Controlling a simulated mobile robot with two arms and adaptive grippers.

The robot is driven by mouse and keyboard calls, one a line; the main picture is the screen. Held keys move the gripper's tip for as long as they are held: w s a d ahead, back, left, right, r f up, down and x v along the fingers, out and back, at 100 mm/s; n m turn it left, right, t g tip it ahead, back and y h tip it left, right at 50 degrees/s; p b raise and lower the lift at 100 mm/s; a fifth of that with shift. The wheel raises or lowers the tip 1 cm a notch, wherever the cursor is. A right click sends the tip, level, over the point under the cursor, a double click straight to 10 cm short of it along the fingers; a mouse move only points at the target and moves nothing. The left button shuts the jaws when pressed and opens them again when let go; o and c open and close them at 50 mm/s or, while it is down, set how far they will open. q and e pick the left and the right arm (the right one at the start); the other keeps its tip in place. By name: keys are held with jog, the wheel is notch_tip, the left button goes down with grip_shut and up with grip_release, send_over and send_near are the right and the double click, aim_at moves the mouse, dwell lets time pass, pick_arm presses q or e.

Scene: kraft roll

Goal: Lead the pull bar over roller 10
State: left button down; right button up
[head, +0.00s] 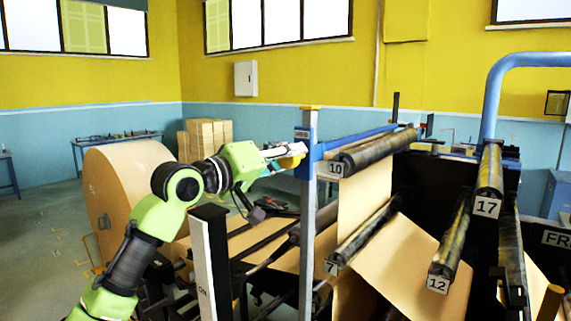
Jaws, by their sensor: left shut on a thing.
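Roller 10 (375,150) is a dark roller with a white number tag, high on the frame at centre right. Brown kraft paper (365,197) hangs as a sheet below it, rising from around roller 7 (362,238). My left gripper (291,153) is beside the grey upright post, just left of roller 10 and at about its height. It is shut on a small yellowish end piece (291,162), which looks like the end of the pull bar. The rest of the bar is not clearly visible behind the post and roller. My right gripper is not in view.
A grey post (308,230) with a blue bracket stands between my gripper and the rollers. Roller 12 (450,245) and roller 17 (489,175) are to the right. A large kraft roll (125,200) stands at left, behind my arm.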

pick_arm(q)
jog(key=shift+d, duration=0.1)
jog(key=s+d, duration=0.1)
jog(key=s+d+r, duration=0.1)
jog(key=s+d, duration=0.1)
jog(key=d, duration=0.1)
jog(key=shift+s+d+r, duration=0.1)
jog(key=shift+r, duration=0.25)
dwell(0.3)
jog(key=shift+s+d+f+b, duration=0.5)
jog(key=shift+s+d+f, duration=0.15)
jog(key=shift+d+f, duration=0.25)
jog(key=shift+s+d+f+b, duration=0.5)
jog(key=shift+s+d+f, duration=0.1)
jog(key=shift+d+f, duration=0.25)
